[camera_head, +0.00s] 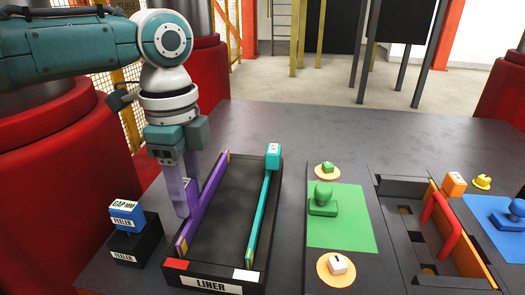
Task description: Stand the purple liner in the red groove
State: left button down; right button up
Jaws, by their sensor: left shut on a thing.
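The purple liner (208,196) is a long thin upright strip with yellow ends. It runs along the left side of the black tray labelled LINER (222,228), in line with the red mark (176,264) at the tray's near left corner. Whether its lower edge is down in the groove cannot be told. My left gripper (187,205) reaches down from above and is shut on the liner near its middle; the fingers hide part of it. A teal liner (262,208) stands along the tray's right side, by the white mark (246,275). My right gripper is not in view.
A black block with a blue top labelled FEELER (128,215) stands left of the tray. To the right are a green mat (345,232) with a green stamp-like piece (322,200), and a recessed press box (412,225) with a red handle (440,222). The table behind the tray is clear.

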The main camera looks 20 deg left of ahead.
pick_arm(q)
jog(key=shift+f, duration=0.1)
dwell(0.4)
jog(key=shift+c, duration=1.2)
grip_release()
notch_tip(320, 180, up, 10)
jog(key=shift+f, duration=0.1)
jog(key=shift+r+p, duration=0.3)
jog(key=shift+r, duration=0.25)
notch_tip(320, 180, up, 6)
jog(key=p, duration=0.8)
